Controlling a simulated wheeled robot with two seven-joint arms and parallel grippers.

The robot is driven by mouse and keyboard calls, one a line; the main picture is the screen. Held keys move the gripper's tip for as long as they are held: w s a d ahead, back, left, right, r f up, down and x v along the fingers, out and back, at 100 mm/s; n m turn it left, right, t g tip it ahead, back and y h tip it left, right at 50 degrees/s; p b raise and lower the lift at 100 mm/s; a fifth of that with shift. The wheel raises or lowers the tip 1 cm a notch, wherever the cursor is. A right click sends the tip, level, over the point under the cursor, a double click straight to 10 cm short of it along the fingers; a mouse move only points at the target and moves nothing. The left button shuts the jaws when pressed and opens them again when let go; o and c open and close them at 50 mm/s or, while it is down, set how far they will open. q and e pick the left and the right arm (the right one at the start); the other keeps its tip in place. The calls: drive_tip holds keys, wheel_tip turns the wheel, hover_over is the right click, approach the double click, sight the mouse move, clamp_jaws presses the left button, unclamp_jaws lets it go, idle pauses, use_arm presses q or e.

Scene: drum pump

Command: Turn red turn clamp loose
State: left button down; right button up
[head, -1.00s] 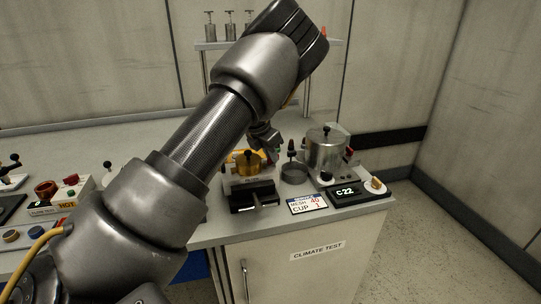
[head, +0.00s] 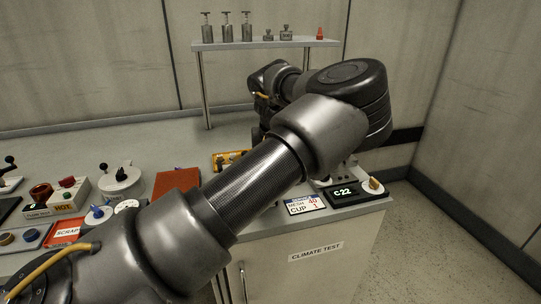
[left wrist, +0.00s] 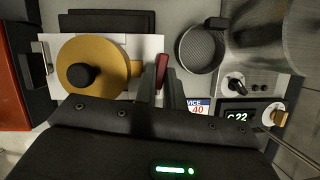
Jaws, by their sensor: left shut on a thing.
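The red turn clamp (left wrist: 161,70) shows in the left wrist view as a small red lever at the right edge of a white plate (left wrist: 118,50). It sits beside a golden round lid (left wrist: 82,52) with a black knob. My left gripper (left wrist: 162,84) is shut on the red clamp, one dark finger on each side. In the head view my own arm hides the clamp and the fingertips; only part of the yellow unit (head: 232,158) shows. My right gripper is in neither view.
A mesh cup (left wrist: 201,48) and a metal pot (left wrist: 270,35) stand close right of the clamp. A C-22 display (head: 344,192) and a label card (head: 301,205) lie near the bench front. A shelf (head: 265,43) with small items stands behind. Red-brown board (head: 176,181) lies left.

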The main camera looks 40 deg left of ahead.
use_arm(q)
drive_tip(key=shift+d+n+g, duration=0.1)
drive_tip(key=shift+n+g, duration=0.2)
drive_tip(key=shift+n, duration=0.7)
drive_tip(key=shift+y, duration=0.3)
drive_tip(key=c, duration=1.5)
unclamp_jaws()
